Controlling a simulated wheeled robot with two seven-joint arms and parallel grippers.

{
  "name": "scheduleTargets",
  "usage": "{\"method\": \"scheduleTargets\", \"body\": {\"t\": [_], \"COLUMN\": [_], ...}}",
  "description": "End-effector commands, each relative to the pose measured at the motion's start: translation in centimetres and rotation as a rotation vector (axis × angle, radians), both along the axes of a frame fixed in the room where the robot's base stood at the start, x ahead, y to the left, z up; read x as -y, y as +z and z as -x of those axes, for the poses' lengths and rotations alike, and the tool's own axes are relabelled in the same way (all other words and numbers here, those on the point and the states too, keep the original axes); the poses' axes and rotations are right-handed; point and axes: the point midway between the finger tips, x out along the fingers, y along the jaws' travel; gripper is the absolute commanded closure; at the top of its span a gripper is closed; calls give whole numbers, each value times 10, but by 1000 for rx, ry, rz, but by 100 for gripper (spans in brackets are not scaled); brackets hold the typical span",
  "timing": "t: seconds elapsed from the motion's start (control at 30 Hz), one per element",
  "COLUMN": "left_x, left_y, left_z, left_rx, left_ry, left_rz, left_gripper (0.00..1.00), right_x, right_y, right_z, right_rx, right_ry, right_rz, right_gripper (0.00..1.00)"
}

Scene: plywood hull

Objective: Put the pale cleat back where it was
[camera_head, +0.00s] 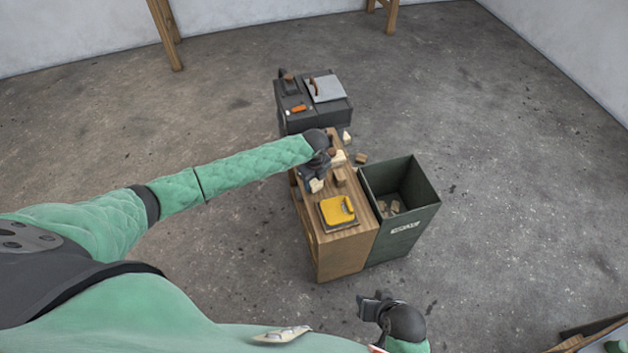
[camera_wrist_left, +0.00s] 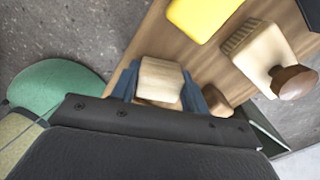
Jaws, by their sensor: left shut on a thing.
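My left gripper (camera_head: 317,179) is shut on a pale wooden block, which I take to be the pale cleat (camera_head: 316,186), over the far left part of the wooden bench (camera_head: 348,255). In the left wrist view, the pale cleat (camera_wrist_left: 160,80) sits between the dark blue fingers. I cannot tell whether its underside touches the bench top. My right gripper (camera_head: 372,304) is at the bottom of the head view, apart from the bench; its finger gap is unclear.
A yellow object (camera_head: 337,209) lies on the bench's near end. A pale block with a brown knob (camera_wrist_left: 258,55) and a brown block (camera_head: 340,177) are close to my left gripper. A dark green bin (camera_head: 413,222) with wood scraps stands right; a dark cabinet (camera_head: 318,120) stands behind.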

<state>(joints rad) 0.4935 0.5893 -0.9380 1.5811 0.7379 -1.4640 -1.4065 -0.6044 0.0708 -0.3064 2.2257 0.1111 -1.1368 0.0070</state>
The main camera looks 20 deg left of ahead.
Motion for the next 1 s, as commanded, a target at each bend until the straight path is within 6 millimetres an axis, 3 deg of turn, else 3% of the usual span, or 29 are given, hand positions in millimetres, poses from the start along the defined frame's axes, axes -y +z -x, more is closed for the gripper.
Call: {"method": "scheduleTargets", "body": {"t": [0.03, 0.07, 0.17, 0.57, 1.0], "left_x": [0, 0, 0, 0, 0], "left_y": [-1, -2, -1, 5, 81], "left_z": [0, 0, 0, 0, -1], "left_rx": [0, 0, 0, 0, 3], "left_ry": [0, 0, 0, -1, -1], "left_rz": [0, 0, 0, 0, -1], "left_gripper": [73, 53, 33, 33, 33], "right_x": [0, 0, 0, 0, -1], "right_y": [0, 0, 0, 0, -10], "right_z": [0, 0, 0, -3, -2], "right_rx": [0, 0, 0, 6, 9], "right_ry": [0, 0, 0, -1, -4], "right_rz": [0, 0, 0, 0, -1], "right_gripper": [64, 64, 64, 64, 64]}}
